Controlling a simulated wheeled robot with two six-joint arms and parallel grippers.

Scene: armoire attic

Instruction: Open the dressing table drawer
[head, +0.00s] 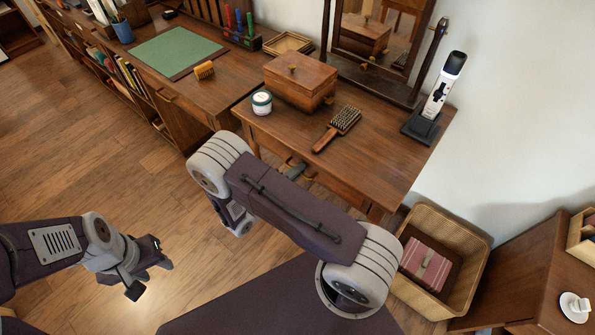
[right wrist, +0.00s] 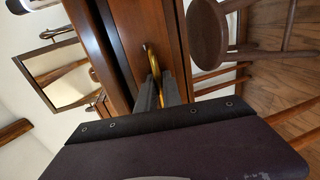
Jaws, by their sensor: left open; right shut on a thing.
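The dressing table (head: 385,152) stands against the wall, with a mirror on top. In the right wrist view its wooden drawer front (right wrist: 160,25) carries a curved brass handle (right wrist: 149,56). My right gripper (right wrist: 160,90) is shut on that handle, its two dark fingers on either side of it. In the head view the right arm reaches to the table's front edge and hides most of the drawer front. I cannot tell how far the drawer stands out. My left gripper (head: 149,276) is open and empty over the floor, well away from the table.
On the table are a wooden box (head: 299,82), a white jar (head: 262,102), a hairbrush (head: 338,128) and a black-and-white device on a stand (head: 440,95). A wicker basket (head: 455,237) stands at the right. In the right wrist view a round stool (right wrist: 207,35) is nearby.

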